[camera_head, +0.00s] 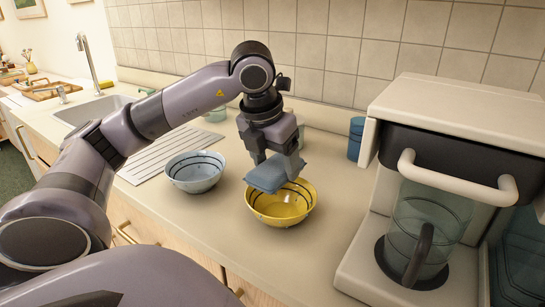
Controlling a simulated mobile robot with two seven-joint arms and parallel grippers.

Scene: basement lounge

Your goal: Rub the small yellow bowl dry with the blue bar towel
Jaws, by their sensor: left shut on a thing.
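The small yellow bowl (280,207) stands upright on the counter, with dark lines around its wall. The blue bar towel (267,177) is a folded grey-blue pad at the bowl's upper left rim. My left gripper (276,161) comes down from above and is shut on the towel. The towel overlaps the back left of the bowl in the picture; I cannot tell whether it touches the inside. The far left part of the bowl's rim is hidden behind the towel. My right gripper is not in view.
A pale blue bowl (195,172) stands left of the yellow bowl. A coffee maker (450,118) with a glass jug (425,235) fills the right side. A blue cup (356,139) stands behind. The sink (92,109) is at far left. Counter in front is clear.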

